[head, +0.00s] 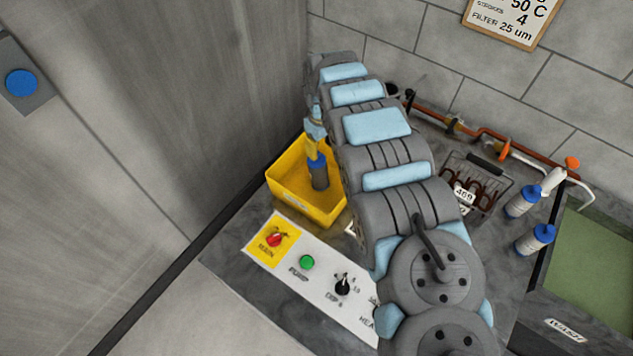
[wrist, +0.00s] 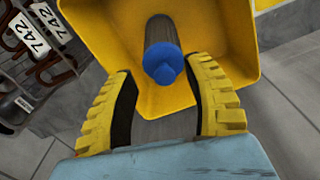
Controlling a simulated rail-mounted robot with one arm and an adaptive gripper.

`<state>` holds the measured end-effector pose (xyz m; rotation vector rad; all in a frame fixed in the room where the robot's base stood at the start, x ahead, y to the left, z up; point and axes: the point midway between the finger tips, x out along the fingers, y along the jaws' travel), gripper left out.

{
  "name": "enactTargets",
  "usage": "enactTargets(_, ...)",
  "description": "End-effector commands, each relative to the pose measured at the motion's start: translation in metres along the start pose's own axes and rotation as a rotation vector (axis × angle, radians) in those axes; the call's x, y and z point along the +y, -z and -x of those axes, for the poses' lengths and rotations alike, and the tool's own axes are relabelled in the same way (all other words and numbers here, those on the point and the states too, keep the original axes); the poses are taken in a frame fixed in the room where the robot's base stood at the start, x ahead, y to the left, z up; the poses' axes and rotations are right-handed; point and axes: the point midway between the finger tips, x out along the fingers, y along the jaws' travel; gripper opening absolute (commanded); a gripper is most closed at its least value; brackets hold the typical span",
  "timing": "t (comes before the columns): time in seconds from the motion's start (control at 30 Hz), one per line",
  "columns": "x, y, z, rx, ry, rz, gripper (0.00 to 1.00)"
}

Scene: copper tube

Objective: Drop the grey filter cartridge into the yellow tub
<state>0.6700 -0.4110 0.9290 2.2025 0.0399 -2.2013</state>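The grey filter cartridge (head: 319,178) has a blue cap and shows within the outline of the yellow tub (head: 288,190), on the counter's left. In the wrist view the blue cap (wrist: 162,62) faces me, and the grey body (wrist: 159,30) points away over the tub's inside (wrist: 215,35). I cannot tell whether the cartridge touches the tub floor. My gripper (wrist: 163,72) has its two yellow fingers apart, with a gap beside the cap. In the head view my gripper (head: 314,146) is just above the cap, partly hidden by my arm.
Two more blue-capped cartridges (head: 522,203) (head: 535,240) lie at the right. A wire basket (head: 478,180) and copper pipe (head: 500,142) stand behind my arm. A control panel (head: 312,268) with knobs lies in front of the tub. A grey wall (head: 230,90) rises to the left.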

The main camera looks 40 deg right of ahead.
Motion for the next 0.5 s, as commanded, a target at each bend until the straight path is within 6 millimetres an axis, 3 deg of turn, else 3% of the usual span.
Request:
enactTargets(0.27,0.0,0.0,0.0,-0.001,0.001,0.0,0.51)
enactTargets(0.5,-0.001,-0.001,0.013,-0.003,0.002,0.0,0.51)
